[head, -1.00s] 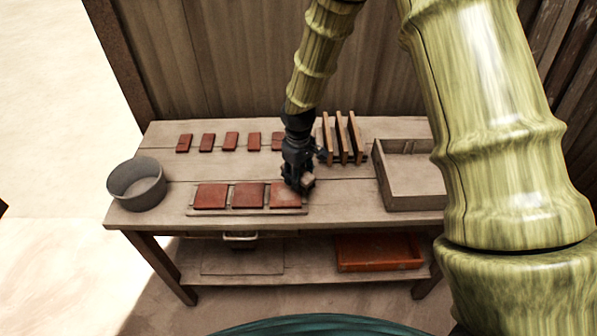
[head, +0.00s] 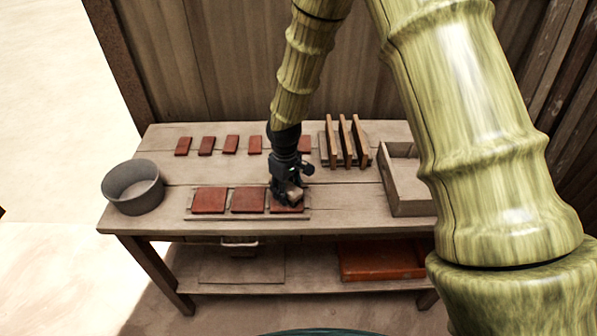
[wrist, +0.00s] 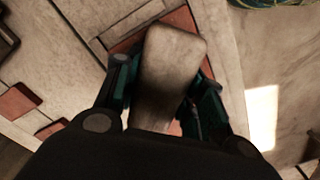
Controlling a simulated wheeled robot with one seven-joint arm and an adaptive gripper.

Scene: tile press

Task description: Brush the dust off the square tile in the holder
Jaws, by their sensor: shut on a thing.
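A low wooden holder (head: 245,217) lies near the bench's front edge with three reddish square tiles in a row: a left tile (head: 208,200), a middle tile (head: 248,200) and a right tile (head: 284,208). My gripper (head: 292,191) is over the right tile and hides much of it. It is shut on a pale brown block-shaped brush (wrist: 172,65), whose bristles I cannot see. In the wrist view the brush lies between the fingers, with red tile showing beside it. I cannot tell whether the brush touches the tile, or see dust clearly.
Several smaller red tiles (head: 231,144) lie in a row behind. A rack with upright boards (head: 345,140) stands at back right, beside an open wooden box (head: 405,190). A grey tub (head: 133,187) is at the left end. An orange tray (head: 380,258) sits on the lower shelf.

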